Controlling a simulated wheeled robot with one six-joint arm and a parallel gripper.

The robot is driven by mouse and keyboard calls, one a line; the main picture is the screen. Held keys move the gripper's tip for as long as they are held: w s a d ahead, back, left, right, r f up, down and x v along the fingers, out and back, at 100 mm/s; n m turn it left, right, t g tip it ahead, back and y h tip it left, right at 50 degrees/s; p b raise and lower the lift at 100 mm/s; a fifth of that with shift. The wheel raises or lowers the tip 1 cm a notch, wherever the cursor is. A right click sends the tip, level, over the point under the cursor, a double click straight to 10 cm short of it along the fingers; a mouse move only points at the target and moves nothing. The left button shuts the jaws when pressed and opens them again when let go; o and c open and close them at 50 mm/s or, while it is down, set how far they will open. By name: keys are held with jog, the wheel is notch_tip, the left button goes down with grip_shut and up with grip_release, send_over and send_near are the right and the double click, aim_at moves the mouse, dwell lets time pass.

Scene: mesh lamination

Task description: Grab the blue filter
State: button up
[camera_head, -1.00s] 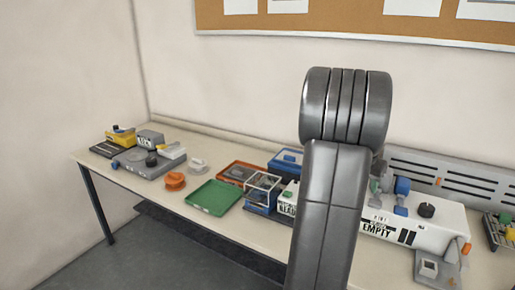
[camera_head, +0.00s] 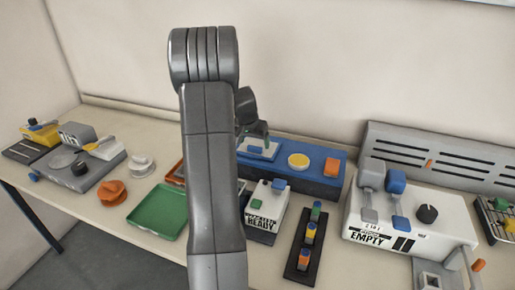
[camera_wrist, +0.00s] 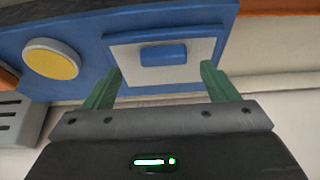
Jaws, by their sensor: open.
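A small blue block (camera_head: 257,149), which looks like the blue filter, lies on a white square at the left end of the long blue tray (camera_head: 275,178). The blue filter (camera_wrist: 163,54) also shows in the wrist view, on its white square between the lines of my two green fingers. My gripper (camera_wrist: 162,78) is open and empty, with its fingertips apart at the near edge of the white square. In the head view my gripper (camera_head: 252,130) is partly hidden behind my arm, just above that end of the tray.
The READY device (camera_head: 265,212) and a dark rack of coloured pieces (camera_head: 306,245) stand in front. The EMPTY machine (camera_head: 370,220) is to the right, a green tray (camera_head: 158,211) to the left.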

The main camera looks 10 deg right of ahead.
aim_at(255, 147)
jog(key=shift+a+p+x, duration=0.2)
jog(key=shift+p+x, duration=0.2)
jog(key=shift+x, duration=1.65)
jog(key=shift+w, duration=0.15)
jog(key=c, duration=1.1)
jog(key=shift+r, duration=0.1)
